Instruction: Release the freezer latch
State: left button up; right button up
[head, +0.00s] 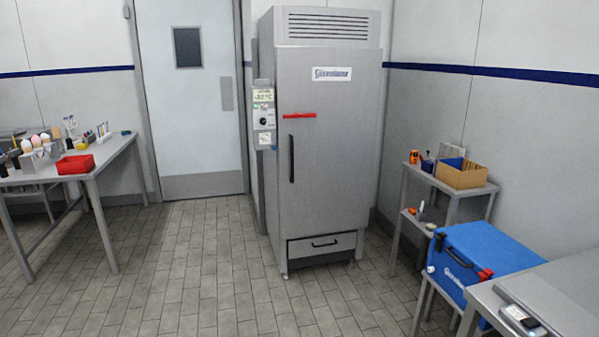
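The freezer (335,185) is a tall grey cabinet at the back, right of the middle, with its door shut. A red latch bar (299,115) lies roughly level across the upper left of the door. A black vertical handle (291,158) is just below it. A drawer (322,246) with a dark handle is at the freezer's foot, shut. Neither of my grippers shows in the head view.
A tiled floor (190,270) lies clear before the freezer. A table (90,165) with a red bin (75,164) stands at left. At right are a shelf (450,190) with a cardboard box (462,175), a blue cooler (480,250) and a grey table (560,290).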

aim_at(296, 115)
jog(key=i, duration=1.25)
jog(key=i+l+z, duration=0.3)
jog(key=i, duration=0.9)
jog(key=i+z, duration=0.3)
jog(key=i, duration=0.95)
